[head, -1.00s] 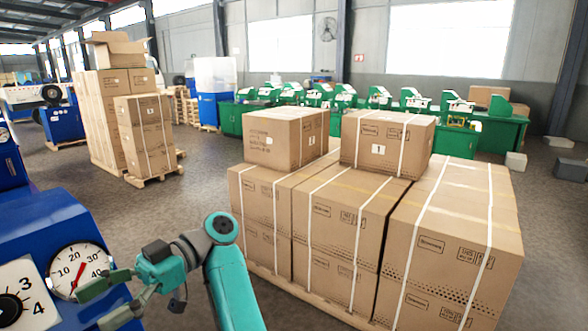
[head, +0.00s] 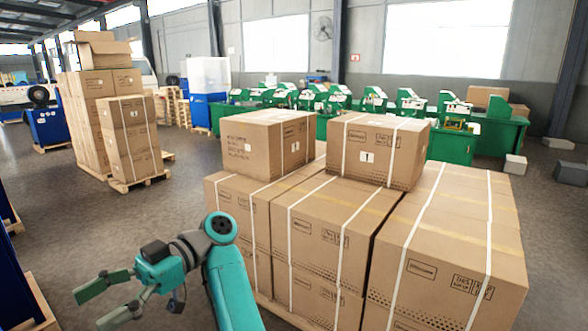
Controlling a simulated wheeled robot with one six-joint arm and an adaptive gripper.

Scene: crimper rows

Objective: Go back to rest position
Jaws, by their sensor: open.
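My gripper (head: 108,303) is at the lower left of the head view, its teal fingers spread apart with nothing between them. It points left, over the floor. My teal arm (head: 232,285) rises from the bottom edge and bends left at the wrist. The arm stands in front of the left side of a pallet load of strapped cartons (head: 445,235); I cannot tell how wide the gap is.
Two smaller cartons, one at the left (head: 267,142) and one at the right (head: 378,150), sit on top of the load. Another carton stack (head: 130,140) stands back left. Green machines (head: 465,135) line the back. Blue machine edges (head: 12,285) show at far left. Grey floor (head: 95,225) is open between.

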